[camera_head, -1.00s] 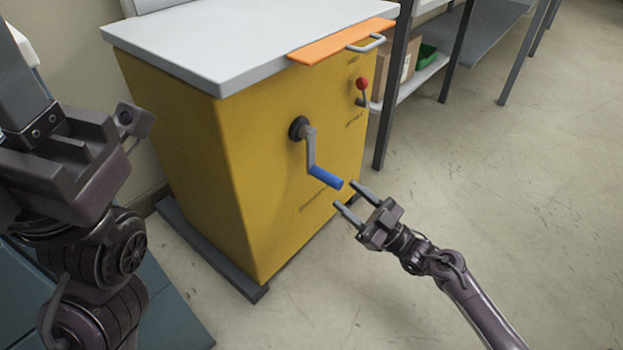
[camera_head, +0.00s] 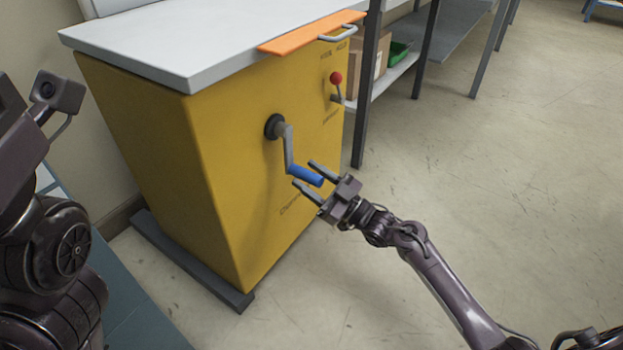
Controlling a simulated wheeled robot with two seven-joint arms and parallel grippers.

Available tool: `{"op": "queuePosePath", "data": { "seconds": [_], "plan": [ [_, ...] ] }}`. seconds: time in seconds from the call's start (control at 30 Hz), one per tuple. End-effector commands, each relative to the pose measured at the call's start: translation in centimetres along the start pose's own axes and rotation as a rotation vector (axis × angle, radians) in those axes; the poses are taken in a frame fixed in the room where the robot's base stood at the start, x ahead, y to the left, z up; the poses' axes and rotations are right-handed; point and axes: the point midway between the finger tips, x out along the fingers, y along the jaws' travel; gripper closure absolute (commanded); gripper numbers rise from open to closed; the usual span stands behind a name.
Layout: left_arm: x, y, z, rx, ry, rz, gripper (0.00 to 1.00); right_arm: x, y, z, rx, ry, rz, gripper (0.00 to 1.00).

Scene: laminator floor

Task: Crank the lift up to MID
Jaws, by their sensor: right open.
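The yellow lift cabinet (camera_head: 215,165) with a grey-white top (camera_head: 190,38) stands left of centre. A grey crank (camera_head: 287,148) comes out of a black hub (camera_head: 274,126) on its front. The crank arm hangs down and ends in a blue handle (camera_head: 305,175). My right gripper (camera_head: 308,176) is open, with its two fingers on either side of the blue handle's outer end. I cannot tell whether they touch it. A red-knobbed lever (camera_head: 336,80) sits higher on the cabinet, to the right. My left arm shows at the left edge; its fingertips are not visible.
An orange flap (camera_head: 312,33) with a grey handle (camera_head: 338,33) lies at the top's right edge. Behind it stands a shelf unit with a dark post (camera_head: 366,95), cardboard boxes and a green bin (camera_head: 398,53). The floor (camera_head: 470,190) to the right is clear.

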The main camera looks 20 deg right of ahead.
Motion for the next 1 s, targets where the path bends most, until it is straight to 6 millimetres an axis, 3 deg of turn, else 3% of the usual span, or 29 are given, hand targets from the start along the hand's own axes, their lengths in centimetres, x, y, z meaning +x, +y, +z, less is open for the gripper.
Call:
{"op": "queuePosePath", "data": {
  "seconds": [0.03,0.4,0.77,1.0],
  "plan": [
    [0.0,0.0,0.0,0.000,0.000,0.000,0.64,0.0,0.0,0.0,0.000,0.000,0.000,0.55],
    [0.0,-0.1,0.0,0.001,0.000,-0.001,0.64,0.0,0.0,0.0,0.000,0.000,0.000,1.00],
    [0.5,-0.2,0.2,-0.003,-0.003,-0.006,0.64,0.1,-0.2,-0.3,0.027,0.000,0.011,1.00],
    [-0.9,-0.5,2.0,-0.034,-0.087,-0.031,0.64,0.4,-1.4,-1.0,0.141,-0.001,0.059,1.00]
  ]
}}
